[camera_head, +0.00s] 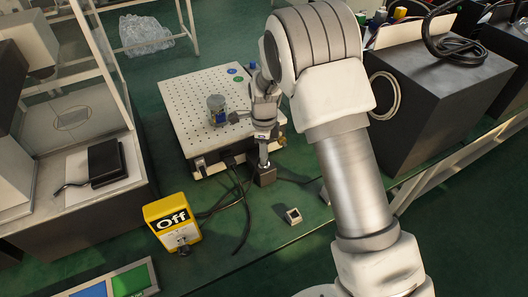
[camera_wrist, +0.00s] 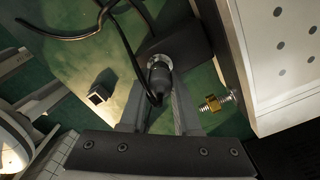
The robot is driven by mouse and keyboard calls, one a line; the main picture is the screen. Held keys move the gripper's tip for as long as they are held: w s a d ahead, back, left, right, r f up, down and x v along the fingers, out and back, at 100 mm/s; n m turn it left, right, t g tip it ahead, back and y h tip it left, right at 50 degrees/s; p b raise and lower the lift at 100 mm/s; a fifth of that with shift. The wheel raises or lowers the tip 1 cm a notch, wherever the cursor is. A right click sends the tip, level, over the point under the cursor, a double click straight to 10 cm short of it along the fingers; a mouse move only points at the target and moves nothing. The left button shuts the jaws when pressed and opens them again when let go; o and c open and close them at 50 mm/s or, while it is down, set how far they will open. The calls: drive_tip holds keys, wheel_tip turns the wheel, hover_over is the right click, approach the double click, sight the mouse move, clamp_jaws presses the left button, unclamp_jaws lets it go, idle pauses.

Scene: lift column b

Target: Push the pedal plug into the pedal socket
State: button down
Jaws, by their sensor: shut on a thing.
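My gripper (camera_head: 263,160) points down in front of the perforated box. In the wrist view its two fingers (camera_wrist: 160,112) are shut on the pedal plug (camera_wrist: 159,82), a black cylinder with a silver collar and a black cable. The plug's collar end lies against or just over a dark block (camera_wrist: 186,42), which looks like the socket housing; its opening is hidden. I cannot tell how far the plug is in.
A brass fitting (camera_wrist: 213,103) sticks out near my right finger. Loose black cables (camera_head: 245,205) lie nearby.

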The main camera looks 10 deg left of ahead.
drive_tip(key=shift+f, duration=0.15)
drive_tip(key=c, duration=0.5)
unclamp_jaws()
drive_tip(key=shift+c, duration=0.2)
wheel_tip(320, 180, up, 17)
drive_tip(key=p, duration=0.1)
drive_tip(key=shift+r, duration=0.2)
